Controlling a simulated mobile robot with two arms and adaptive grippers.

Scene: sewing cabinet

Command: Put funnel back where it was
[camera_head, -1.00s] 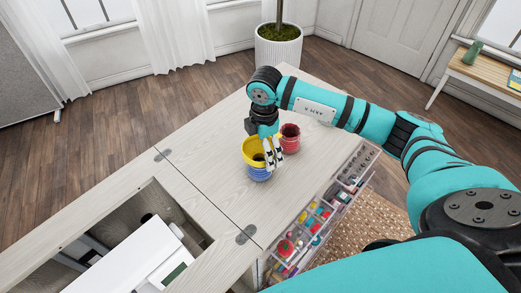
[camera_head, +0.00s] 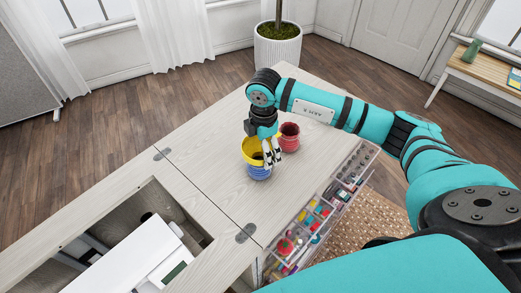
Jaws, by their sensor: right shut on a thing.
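A yellow piece, which looks like the funnel (camera_head: 252,147), sits at the top of a blue ribbed cup (camera_head: 258,173) on the wooden cabinet top. My right gripper (camera_head: 271,158) reaches down at the right side of the yellow rim and is shut on it. The fingers hide part of the rim, and I cannot tell how deep the yellow piece sits in the blue cup. A red cup (camera_head: 289,138) stands upright just right of the gripper. My left gripper is not in view.
The cabinet top (camera_head: 205,165) is otherwise clear around the cups. A white sewing machine (camera_head: 140,258) lies in the open recess at lower left. A clear drawer organizer (camera_head: 318,215) with colourful supplies is along the right side. A potted plant (camera_head: 278,45) stands behind.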

